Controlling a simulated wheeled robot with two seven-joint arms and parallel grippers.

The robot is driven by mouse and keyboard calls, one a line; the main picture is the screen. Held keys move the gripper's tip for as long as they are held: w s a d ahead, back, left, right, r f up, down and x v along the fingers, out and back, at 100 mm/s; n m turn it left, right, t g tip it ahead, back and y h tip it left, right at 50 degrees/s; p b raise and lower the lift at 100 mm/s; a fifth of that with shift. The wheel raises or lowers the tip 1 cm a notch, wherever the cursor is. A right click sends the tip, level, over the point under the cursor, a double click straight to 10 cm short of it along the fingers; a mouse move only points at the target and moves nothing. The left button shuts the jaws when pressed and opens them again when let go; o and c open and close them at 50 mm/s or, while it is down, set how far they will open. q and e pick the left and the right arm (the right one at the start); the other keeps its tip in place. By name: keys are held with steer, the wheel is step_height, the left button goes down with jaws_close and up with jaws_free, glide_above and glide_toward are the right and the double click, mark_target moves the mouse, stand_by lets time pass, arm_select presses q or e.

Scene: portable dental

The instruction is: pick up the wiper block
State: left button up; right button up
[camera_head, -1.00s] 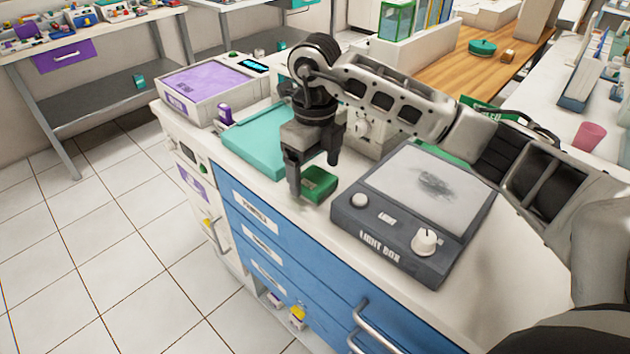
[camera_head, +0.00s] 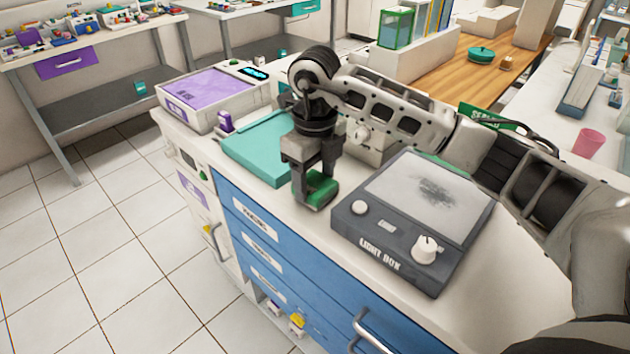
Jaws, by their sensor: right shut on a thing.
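The wiper block (camera_head: 321,189) is a small green block on the white counter, between the teal tray and the light box. My right gripper (camera_head: 315,190) reaches down over it from above and is shut on it, with a finger at its left side. The fingers and palm hide part of the block. I cannot tell whether the block touches the counter or is just above it. My left gripper is not in the picture.
The grey light box (camera_head: 350,226) with a smudged pale screen stands just right of the block. A flat teal tray (camera_head: 252,148) lies behind left, near a purple-topped device (camera_head: 238,108). The counter's front edge and blue drawers (camera_head: 262,240) are close below.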

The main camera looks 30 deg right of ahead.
step_height(320, 180, up, 3)
steer(key=shift+d+f+b, duration=0.1)
steer(key=shift+b, duration=0.2)
steer(key=s+d+r, duration=0.9)
steer(key=d, duration=0.1)
steer(key=shift+d+r, duration=0.2)
steer(key=shift+r, duration=0.1)
steer(key=shift+o, duration=1.1)
steer(key=shift+c, duration=0.5)
